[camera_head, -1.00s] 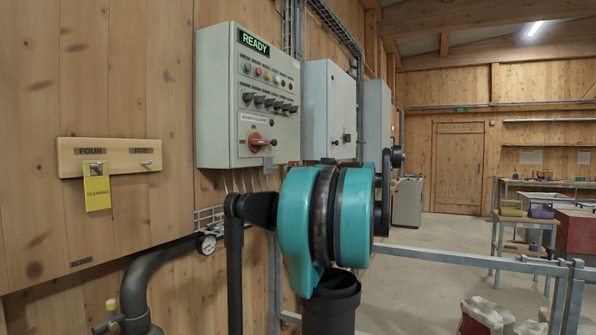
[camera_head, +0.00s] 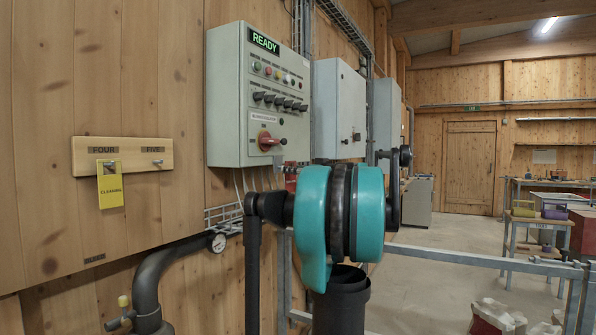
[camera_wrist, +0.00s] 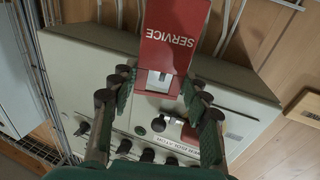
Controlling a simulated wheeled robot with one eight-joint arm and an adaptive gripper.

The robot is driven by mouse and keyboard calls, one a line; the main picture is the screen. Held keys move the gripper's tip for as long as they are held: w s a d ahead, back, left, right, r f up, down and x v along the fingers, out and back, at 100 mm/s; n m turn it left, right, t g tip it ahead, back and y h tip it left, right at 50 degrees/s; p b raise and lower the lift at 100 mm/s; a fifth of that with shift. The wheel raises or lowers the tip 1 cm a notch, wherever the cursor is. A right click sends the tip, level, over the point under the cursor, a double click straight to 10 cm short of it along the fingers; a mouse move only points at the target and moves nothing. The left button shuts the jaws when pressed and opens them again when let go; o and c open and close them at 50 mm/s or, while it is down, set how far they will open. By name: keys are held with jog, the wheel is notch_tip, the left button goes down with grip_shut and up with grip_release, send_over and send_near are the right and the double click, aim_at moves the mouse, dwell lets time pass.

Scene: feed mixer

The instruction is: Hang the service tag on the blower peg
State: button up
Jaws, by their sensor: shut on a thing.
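The red service tag (camera_wrist: 172,35), lettered SERVICE, shows upside down in the wrist view, with a pale slot or plate (camera_wrist: 157,80) at its near end. My gripper (camera_wrist: 160,88) is shut on that end, one finger on each side. In the head view a small red patch (camera_head: 291,183), probably the tag, shows beside the control cabinet, mostly hidden by my turquoise arm. A wooden board (camera_head: 130,169) on the left wall has pegs under the labels FOUR and FIVE. A yellow CLEANING tag (camera_head: 110,184) hangs at FOUR; the FIVE peg (camera_head: 158,162) is bare.
The grey control cabinet (camera_head: 227,103) has a READY display, buttons and a red rotary switch (camera_head: 267,141); it lies behind the tag in the wrist view. A metal rail (camera_head: 470,258) crosses at right.

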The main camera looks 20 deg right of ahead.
jog(key=shift+w+a+f, duration=0.15)
jog(key=shift+w+a, duration=0.45)
jog(key=shift+w, duration=0.1)
jog(key=shift+w+a+f, duration=0.3)
jog(key=shift+w, duration=0.1)
jog(key=shift+f, duration=0.1)
jog(key=o, duration=1.2)
